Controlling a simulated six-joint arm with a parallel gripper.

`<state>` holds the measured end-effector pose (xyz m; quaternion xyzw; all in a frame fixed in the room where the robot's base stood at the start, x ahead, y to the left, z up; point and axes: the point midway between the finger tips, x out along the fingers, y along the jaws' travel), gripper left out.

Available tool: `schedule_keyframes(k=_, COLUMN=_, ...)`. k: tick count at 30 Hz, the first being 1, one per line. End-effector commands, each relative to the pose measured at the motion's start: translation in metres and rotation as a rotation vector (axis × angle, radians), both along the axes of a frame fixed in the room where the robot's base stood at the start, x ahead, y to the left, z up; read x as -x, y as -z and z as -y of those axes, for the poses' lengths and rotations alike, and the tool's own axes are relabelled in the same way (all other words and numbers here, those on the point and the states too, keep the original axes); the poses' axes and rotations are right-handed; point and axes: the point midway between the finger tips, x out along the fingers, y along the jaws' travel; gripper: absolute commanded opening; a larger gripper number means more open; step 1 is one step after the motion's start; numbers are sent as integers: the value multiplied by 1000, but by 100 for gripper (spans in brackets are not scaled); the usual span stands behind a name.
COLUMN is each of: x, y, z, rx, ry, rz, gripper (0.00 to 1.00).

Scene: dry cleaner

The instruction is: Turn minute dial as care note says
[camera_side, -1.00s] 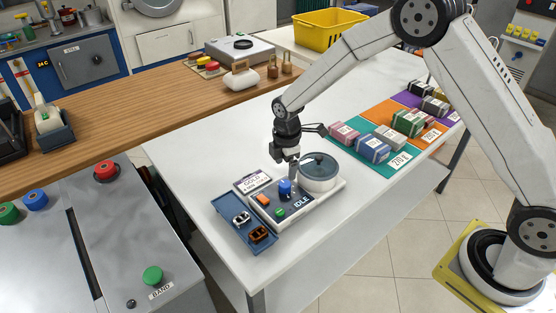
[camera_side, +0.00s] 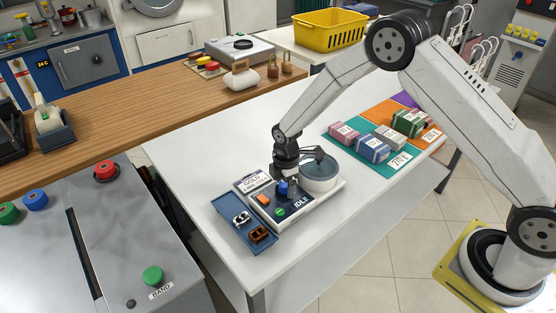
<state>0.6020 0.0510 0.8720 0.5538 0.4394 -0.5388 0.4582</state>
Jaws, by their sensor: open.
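A small white machine (camera_side: 327,199) stands on the white table. Its dark panel carries a blue dial (camera_side: 283,187), an orange switch (camera_side: 263,199), a green button (camera_side: 280,211) and a display reading IDLE (camera_side: 301,202). A round grey lidded drum (camera_side: 319,178) sits at its back right. The care note (camera_side: 254,181) stands at the panel's back left; I read "GOLD" on it, but its smaller line is too small to be sure of. My gripper (camera_side: 284,178) points down right at the blue dial, jaws open; whether they touch the dial I cannot tell.
A blue tray (camera_side: 228,217) with small silver and orange-brown pieces adjoins the machine's left side. Labelled bundles lie on coloured mats (camera_side: 341,142) at right. A wooden counter (camera_side: 130,115) runs behind. The table's front is clear.

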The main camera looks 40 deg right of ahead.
Motion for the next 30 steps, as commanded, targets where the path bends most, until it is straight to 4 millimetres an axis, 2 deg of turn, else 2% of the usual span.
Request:
schedule_keyframes(k=2, x=0, y=0, z=0, rx=0, ry=0, rz=0, gripper=85)
schedule_keyframes(k=5, x=0, y=0, z=0, rx=0, ry=0, rz=0, gripper=57)
schedule_keyframes(k=10, x=0, y=0, z=0, rx=0, ry=0, rz=0, gripper=3)
schedule_keyframes(k=11, x=0, y=0, z=0, rx=0, ry=0, rz=0, gripper=0)
schedule_keyframes(k=20, x=0, y=0, z=0, rx=0, ry=21, rz=0, gripper=0)
schedule_keyframes(k=30, x=0, y=0, z=0, rx=0, ry=175, rz=0, gripper=0)
